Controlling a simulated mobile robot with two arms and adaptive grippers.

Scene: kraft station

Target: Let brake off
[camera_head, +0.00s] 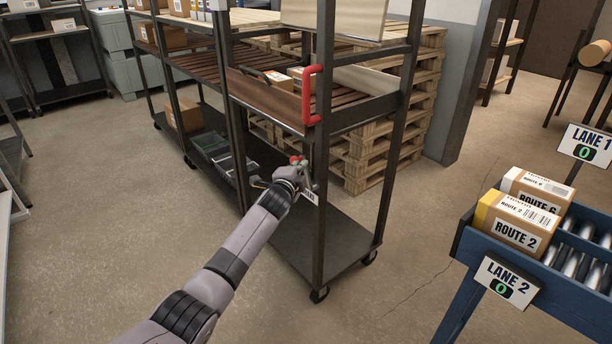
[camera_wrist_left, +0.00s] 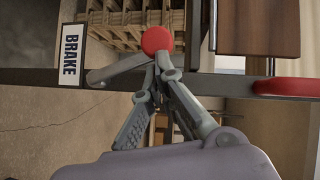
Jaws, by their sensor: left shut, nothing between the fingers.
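The brake lever (camera_wrist_left: 112,72) is a grey bar ending in a round red knob (camera_wrist_left: 158,40), beside a white BRAKE label (camera_wrist_left: 70,48) on the cart's frame. In the head view the red knob (camera_head: 296,160) shows at the near post of the dark metal cart (camera_head: 322,190), and the label (camera_head: 309,196) is partly covered. My left gripper (camera_head: 300,180) is at the lever. In the wrist view its fingertips (camera_wrist_left: 157,72) meet just below the knob, shut with nothing between them. I cannot tell whether they touch the lever. My right gripper is not in view.
A red handle (camera_head: 311,95) stands on the cart's end above the lever. Stacked pallets (camera_head: 372,150) are behind the cart. At right, a blue roller lane (camera_head: 520,268) holds boxes. The floor left of my arm is clear.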

